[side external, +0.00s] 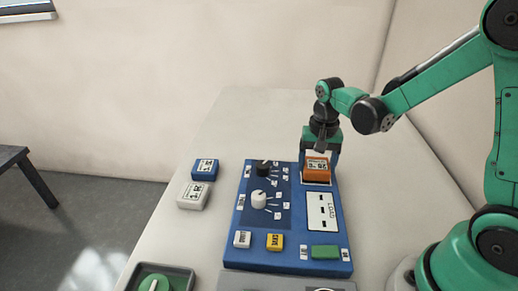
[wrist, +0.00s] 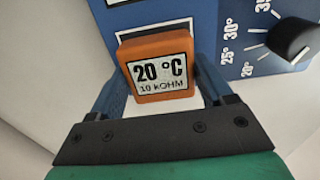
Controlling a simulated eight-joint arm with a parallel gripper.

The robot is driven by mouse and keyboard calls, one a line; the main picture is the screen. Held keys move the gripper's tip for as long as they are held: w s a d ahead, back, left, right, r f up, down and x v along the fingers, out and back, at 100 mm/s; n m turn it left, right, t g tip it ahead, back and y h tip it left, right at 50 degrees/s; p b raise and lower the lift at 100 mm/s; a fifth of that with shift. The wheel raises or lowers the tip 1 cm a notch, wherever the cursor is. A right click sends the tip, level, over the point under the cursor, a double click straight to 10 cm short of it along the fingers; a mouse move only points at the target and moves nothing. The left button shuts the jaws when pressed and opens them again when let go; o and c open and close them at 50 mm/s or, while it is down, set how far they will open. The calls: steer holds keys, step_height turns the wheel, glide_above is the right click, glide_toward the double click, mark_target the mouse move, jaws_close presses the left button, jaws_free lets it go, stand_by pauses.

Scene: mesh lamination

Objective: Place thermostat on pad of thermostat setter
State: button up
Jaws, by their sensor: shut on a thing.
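The thermostat is an orange block (side external: 316,170) with a white label. In the wrist view the orange block (wrist: 157,64) reads "20 °C, 10 kOHM". My gripper (side external: 318,160) is shut on it, with one blue finger on each side. The thermostat setter is a blue panel (side external: 285,255) with a black knob (side external: 263,169), a white knob (side external: 259,197) and small labels. The block is over the white pad (side external: 317,184) at the panel's far right corner. I cannot tell whether it touches the pad. The black knob (wrist: 292,38) and a temperature scale also show in the wrist view.
A blue block (side external: 205,169) and a white block (side external: 193,195) lie left of the panel. A yellow button (side external: 275,242) and a green button (side external: 325,252) are on the panel's near end. The table behind the panel is clear.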

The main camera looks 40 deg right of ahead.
mark_target(317, 164)
steer(key=shift+f, duration=0.15)
steer(key=o, duration=1.3)
steer(key=shift+f, duration=0.1)
step_height(317, 164, up, 12)
steer(key=shift+s+a+f+n+t, duration=0.25)
steer(key=shift+s+a+n+t, duration=0.5)
steer(key=shift+a+n+t, duration=0.6)
steer(key=shift+s+a+f+n+t, duration=0.25)
steer(key=shift+s+a+n+t, duration=0.7)
steer(key=shift+n, duration=0.7)
steer(key=shift+s+a+f+n+t, duration=0.25)
steer(key=shift+s+a+n+t, duration=0.3)
steer(key=shift+a+n+t, duration=0.65)
steer(key=shift+d+n, duration=0.25)
steer(key=shift+n, duration=0.05)
